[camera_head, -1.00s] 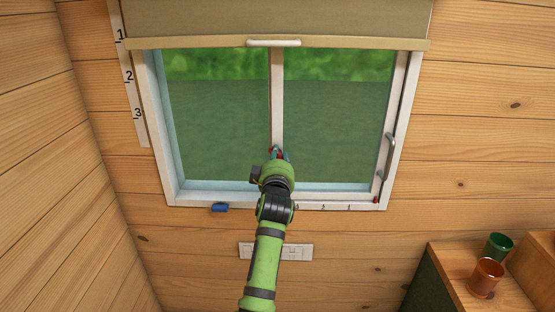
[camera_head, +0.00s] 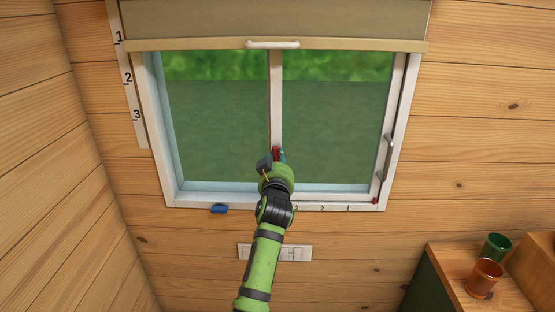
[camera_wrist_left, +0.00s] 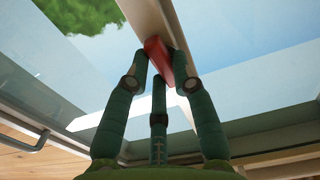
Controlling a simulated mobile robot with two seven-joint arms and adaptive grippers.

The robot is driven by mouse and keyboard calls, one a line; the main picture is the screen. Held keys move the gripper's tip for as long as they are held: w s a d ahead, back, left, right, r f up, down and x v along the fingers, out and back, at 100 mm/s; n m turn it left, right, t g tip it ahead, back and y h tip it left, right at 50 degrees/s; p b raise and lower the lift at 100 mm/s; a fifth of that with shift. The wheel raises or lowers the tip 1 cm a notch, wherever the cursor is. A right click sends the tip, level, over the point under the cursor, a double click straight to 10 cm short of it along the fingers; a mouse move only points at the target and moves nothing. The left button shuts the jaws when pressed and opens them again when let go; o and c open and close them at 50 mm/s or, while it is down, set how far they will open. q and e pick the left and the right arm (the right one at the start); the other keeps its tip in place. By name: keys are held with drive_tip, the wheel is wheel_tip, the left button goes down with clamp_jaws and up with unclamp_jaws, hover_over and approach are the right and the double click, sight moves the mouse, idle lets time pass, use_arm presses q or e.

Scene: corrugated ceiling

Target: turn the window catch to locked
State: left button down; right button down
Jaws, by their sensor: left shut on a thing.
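The red window catch (camera_head: 276,151) sits low on the white middle post of the window (camera_head: 276,100). In the head view it is partly hidden by my left gripper (camera_head: 280,157), which reaches up to it from below. In the left wrist view the red catch (camera_wrist_left: 158,60) lies between the green fingers of my left gripper (camera_wrist_left: 157,66), which are shut on it. The catch looks roughly in line with the post there. My right gripper is not in view.
A blind with a handle (camera_head: 272,44) hangs across the window top. A grey handle (camera_head: 388,155) is on the right frame and a blue piece (camera_head: 219,209) on the lower left sill. Green (camera_head: 497,246) and orange (camera_head: 485,278) cups stand on a cabinet at lower right.

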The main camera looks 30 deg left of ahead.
use_arm(q)
drive_tip(key=shift+f+m, duration=0.1)
drive_tip(key=shift+m, duration=0.3)
drive_tip(key=c, duration=1)
unclamp_jaws()
drive_tip(key=shift+c, duration=0.2)
drive_tip(key=v, duration=0.7)
drive_tip(key=shift+s+d, duration=0.15)
drive_tip(key=shift+s, duration=0.05)
